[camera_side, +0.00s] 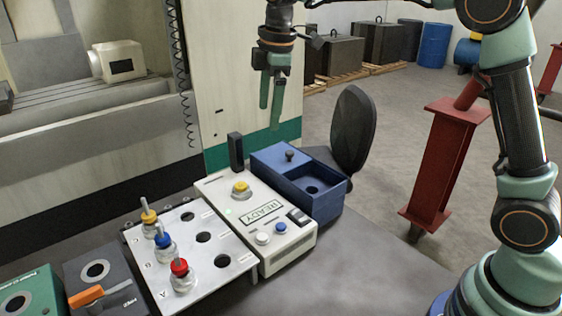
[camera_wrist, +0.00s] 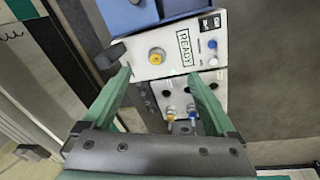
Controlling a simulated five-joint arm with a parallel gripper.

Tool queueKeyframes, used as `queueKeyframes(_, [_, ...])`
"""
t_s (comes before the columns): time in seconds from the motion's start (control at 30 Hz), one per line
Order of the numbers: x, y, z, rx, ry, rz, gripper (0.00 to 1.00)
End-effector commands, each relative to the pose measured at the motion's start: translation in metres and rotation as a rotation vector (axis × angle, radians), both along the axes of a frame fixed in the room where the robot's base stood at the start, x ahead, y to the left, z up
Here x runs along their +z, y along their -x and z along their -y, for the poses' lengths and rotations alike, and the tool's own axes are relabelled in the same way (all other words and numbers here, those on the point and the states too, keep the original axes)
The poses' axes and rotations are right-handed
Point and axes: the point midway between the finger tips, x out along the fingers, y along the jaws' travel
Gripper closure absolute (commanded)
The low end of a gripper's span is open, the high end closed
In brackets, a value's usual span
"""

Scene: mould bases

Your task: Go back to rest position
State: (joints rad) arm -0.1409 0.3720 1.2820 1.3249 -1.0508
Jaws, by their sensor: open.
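My gripper (camera_side: 271,104) hangs above and behind the work table in the side view, its green fingers pointing down. It is open and empty; the wrist view shows the two fingers (camera_wrist: 160,82) apart with nothing between them. Below it stands a white control box (camera_side: 262,226) marked READY, with a yellow button (camera_side: 240,187); the box also shows in the wrist view (camera_wrist: 175,51). My gripper touches nothing.
A metal plate (camera_side: 217,262) with yellow, blue and red knobbed pieces stands left of the box. A blue box (camera_side: 322,203) stands to its right. A black chair back (camera_side: 353,130) and red stand (camera_side: 446,160) are behind.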

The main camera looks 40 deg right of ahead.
Motion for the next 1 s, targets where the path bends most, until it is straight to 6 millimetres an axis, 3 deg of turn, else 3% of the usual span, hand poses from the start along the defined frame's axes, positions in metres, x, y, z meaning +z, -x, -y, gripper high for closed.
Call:
queueKeyframes(0.13, [0.018,0.035,0.017,-0.202,-0.042,0.057,0.08])
queueKeyframes(0.37, [0.023,0.092,0.039,-0.51,-0.124,0.135,0.08])
queueKeyframes(0.7, [-0.006,0.173,0.062,-0.941,-0.278,0.238,0.08])
queueKeyframes(1.0, [-0.031,0.203,0.069,-1.13,-0.362,0.279,0.08])
